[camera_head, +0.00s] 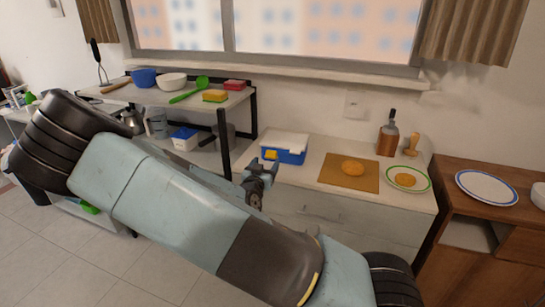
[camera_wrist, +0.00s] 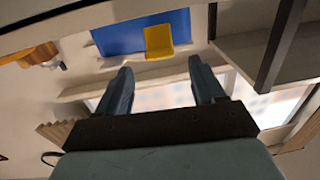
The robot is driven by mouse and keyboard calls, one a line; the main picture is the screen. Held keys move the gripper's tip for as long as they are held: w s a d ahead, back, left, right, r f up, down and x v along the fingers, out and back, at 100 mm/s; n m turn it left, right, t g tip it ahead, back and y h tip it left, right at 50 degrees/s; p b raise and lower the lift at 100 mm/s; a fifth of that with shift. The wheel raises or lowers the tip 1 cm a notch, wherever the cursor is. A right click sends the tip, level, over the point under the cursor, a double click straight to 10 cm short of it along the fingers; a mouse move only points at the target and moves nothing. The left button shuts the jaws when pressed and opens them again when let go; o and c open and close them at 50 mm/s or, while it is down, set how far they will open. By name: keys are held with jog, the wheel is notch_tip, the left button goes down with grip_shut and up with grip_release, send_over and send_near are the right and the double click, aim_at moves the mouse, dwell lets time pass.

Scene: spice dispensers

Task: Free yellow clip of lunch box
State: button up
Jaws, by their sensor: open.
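The lunch box (camera_head: 291,157) is blue with a white lid and stands on the white counter, left of the cutting board. Its yellow clip (camera_head: 270,154) is on the front face, toward the left. In the wrist view the blue lunch box (camera_wrist: 120,34) and the yellow clip (camera_wrist: 158,42) show at the top, beyond my fingertips. My gripper (camera_head: 267,168) is in front of the box, near the clip. In the wrist view my gripper (camera_wrist: 160,66) is open, with nothing between its fingers and the clip roughly in line with the gap. I see no contact with the clip.
The counter also holds a cutting board (camera_head: 337,175) with food and a green-rimmed plate (camera_head: 408,182). A wooden cabinet (camera_head: 450,212) is at the right.

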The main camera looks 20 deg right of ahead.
aim_at(270, 157)
jog(key=shift+x, duration=3.15)
jog(key=c, duration=1)
jog(key=shift+s+a+f+t+h, duration=0.1)
jog(key=shift+s+f+t+h, duration=0.1)
jog(key=shift+f+t+h, duration=0.55)
jog(key=shift+s+a+f+t+h, duration=0.15)
jog(key=shift+t+h, duration=0.2)
jog(key=shift+t, duration=0.8)
jog(key=o, duration=1)
